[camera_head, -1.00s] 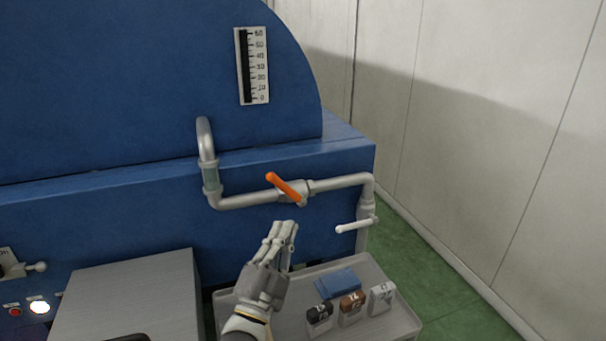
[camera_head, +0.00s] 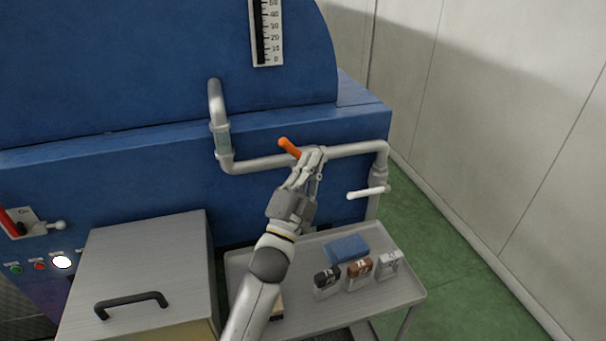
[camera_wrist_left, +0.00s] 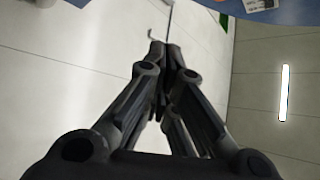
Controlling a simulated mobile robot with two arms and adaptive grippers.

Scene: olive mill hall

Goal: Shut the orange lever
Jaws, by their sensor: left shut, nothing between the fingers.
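The orange lever (camera_head: 288,147) sits on the grey horizontal pipe (camera_head: 258,165) on the front of the blue machine. It slants across the pipe, its upper left end showing and its lower right part hidden behind my left gripper. My left gripper (camera_head: 314,156) is shut and empty. Its fingertips overlap the lever's lower part and the valve in the head view; I cannot tell whether they touch. In the left wrist view the shut fingers (camera_wrist_left: 165,50) show, but no lever is seen. My right gripper is not in view.
A white lever (camera_head: 368,192) is on the downpipe to the right. Below stands a grey tray table (camera_head: 335,309) with a blue cloth (camera_head: 346,248) and several small containers. A metal box (camera_head: 150,258) with a black handle is at left. A pale wall (camera_head: 490,120) bounds the right.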

